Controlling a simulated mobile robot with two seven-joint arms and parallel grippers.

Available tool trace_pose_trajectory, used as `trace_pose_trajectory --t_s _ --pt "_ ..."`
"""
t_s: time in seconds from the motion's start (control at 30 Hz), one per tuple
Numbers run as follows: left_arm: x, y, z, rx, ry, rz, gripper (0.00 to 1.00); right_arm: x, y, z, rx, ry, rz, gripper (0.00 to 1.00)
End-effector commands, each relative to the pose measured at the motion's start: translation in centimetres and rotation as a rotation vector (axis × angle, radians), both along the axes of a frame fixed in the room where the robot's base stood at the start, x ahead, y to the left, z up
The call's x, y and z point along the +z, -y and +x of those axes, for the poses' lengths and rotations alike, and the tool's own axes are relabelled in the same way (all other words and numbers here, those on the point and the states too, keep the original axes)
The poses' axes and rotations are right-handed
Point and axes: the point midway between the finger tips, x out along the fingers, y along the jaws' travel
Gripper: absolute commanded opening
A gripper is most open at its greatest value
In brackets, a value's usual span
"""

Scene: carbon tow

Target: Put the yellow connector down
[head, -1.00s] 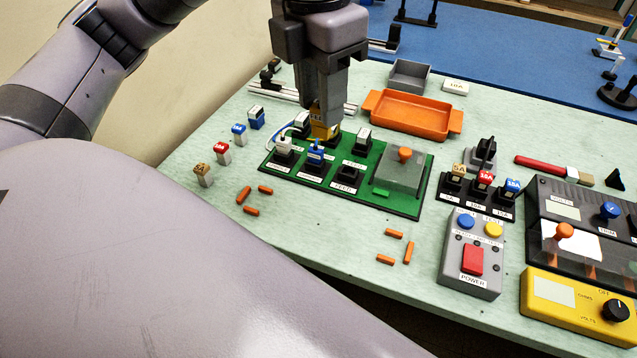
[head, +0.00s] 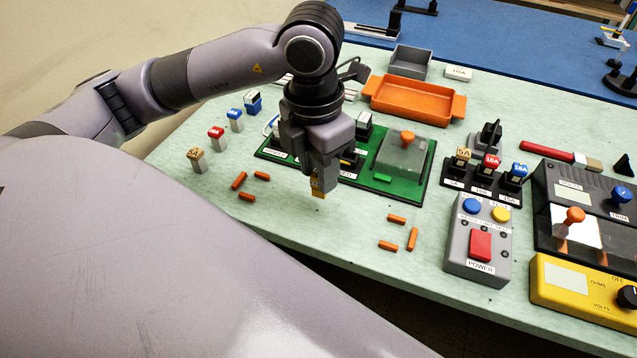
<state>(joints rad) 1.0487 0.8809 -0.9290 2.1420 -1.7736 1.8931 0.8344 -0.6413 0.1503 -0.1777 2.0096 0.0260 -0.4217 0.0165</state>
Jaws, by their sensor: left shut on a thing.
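The yellow connector (head: 317,187) is between the fingertips of my left gripper (head: 319,176) in the head view. My left gripper is shut on it and points downward, in front of the green board (head: 400,203). The connector is mostly covered by the fingers. I cannot tell whether it touches the table or hangs just above it. The gripper and wrist hide much of the green board's left half and its sockets. My right gripper is not in view.
Several orange pegs (head: 247,197) lie on the light green table (head: 300,240) left and right of the gripper. A grey power box (head: 479,243) stands at the right. The orange tray (head: 411,106) stands behind the board. Table in front of the gripper is clear.

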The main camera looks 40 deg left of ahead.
Motion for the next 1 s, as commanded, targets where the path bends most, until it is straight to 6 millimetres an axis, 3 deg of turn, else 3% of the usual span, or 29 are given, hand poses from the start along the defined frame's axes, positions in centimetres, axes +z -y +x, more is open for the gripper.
trace_pose_trajectory --t_s 0.3,0.67,0.7,0.77,1.0 --pt "-4.1 0.0 -0.1 -0.001 -0.001 0.000 0.05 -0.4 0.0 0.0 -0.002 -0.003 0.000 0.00" --pt "-4.6 0.0 0.0 -0.001 0.000 0.000 0.05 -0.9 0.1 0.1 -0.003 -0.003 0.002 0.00" --pt "-4.4 0.0 0.0 -0.001 0.000 0.000 0.43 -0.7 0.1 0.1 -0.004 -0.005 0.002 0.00" --pt "-4.3 0.0 0.0 -0.001 0.000 0.000 0.59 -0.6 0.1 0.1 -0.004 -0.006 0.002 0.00" --pt "-4.3 0.0 0.0 -0.001 0.000 0.000 0.59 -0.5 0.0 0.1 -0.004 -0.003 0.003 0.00"
